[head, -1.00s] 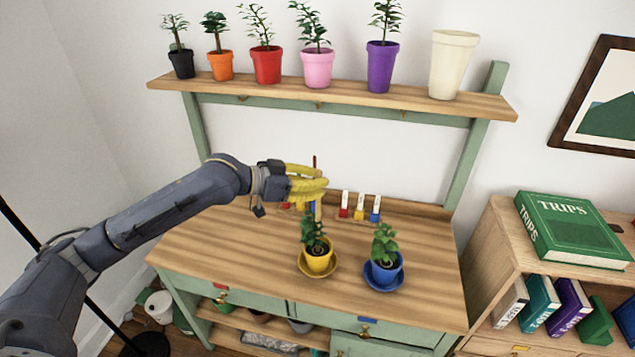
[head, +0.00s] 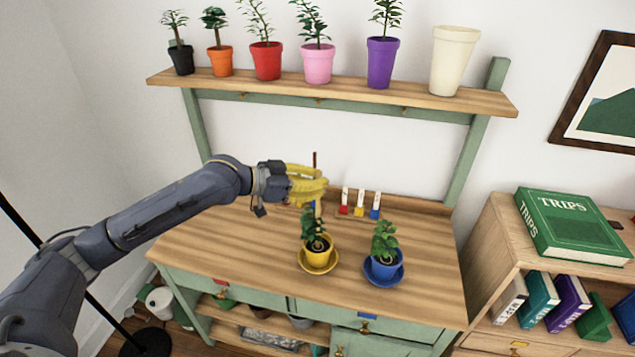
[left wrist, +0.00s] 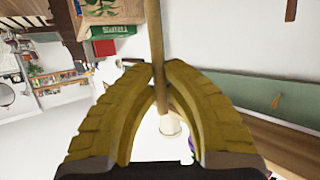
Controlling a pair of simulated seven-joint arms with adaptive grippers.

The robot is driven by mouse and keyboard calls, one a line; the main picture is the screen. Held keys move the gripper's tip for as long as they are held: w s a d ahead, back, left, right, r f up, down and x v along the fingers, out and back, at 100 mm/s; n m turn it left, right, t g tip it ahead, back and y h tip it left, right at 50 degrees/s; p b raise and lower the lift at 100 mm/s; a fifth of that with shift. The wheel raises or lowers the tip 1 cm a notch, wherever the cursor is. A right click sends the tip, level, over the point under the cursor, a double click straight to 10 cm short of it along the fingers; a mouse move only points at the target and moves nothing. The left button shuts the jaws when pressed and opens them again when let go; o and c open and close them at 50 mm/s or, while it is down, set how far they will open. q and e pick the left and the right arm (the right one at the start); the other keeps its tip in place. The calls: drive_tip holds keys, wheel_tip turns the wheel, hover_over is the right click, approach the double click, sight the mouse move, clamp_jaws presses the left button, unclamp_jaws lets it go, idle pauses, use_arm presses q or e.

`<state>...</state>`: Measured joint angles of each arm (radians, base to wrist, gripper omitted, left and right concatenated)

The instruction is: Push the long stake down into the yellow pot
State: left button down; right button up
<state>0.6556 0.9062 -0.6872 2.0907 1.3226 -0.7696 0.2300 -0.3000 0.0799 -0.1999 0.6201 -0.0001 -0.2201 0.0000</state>
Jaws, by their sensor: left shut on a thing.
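The long stake (head: 318,208) is a thin upright wooden rod. Its dark reddish-brown top sticks up above my left gripper. Its lower part runs down behind the leaves of the plant in the yellow pot (head: 318,257), so I cannot see its lower end or how deep it sits. The yellow pot stands on a yellow saucer on the bench. My left gripper (head: 313,184), with yellow fingers, is shut on the stake above the plant. In the left wrist view the stake (left wrist: 155,40) passes between the two fingers (left wrist: 162,90). My right gripper is not in view.
A blue pot (head: 384,268) with a plant stands to the right on the wooden bench (head: 240,245). Small white tags with coloured ends (head: 360,203) stand behind. A shelf (head: 330,85) above holds several potted plants and a cream pot (head: 454,60). The bench's left front is clear.

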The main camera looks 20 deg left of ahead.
sight(318, 171)
use_arm(q)
drive_tip(key=shift+f, duration=1.85)
idle(0.8)
drive_tip(key=c, duration=1.4)
unclamp_jaws()
drive_tip(key=shift+c, duration=0.2)
drive_tip(key=shift+r, duration=0.15)
wheel_tip(318, 171, up, 10)
drive_tip(key=shift+f, duration=0.1)
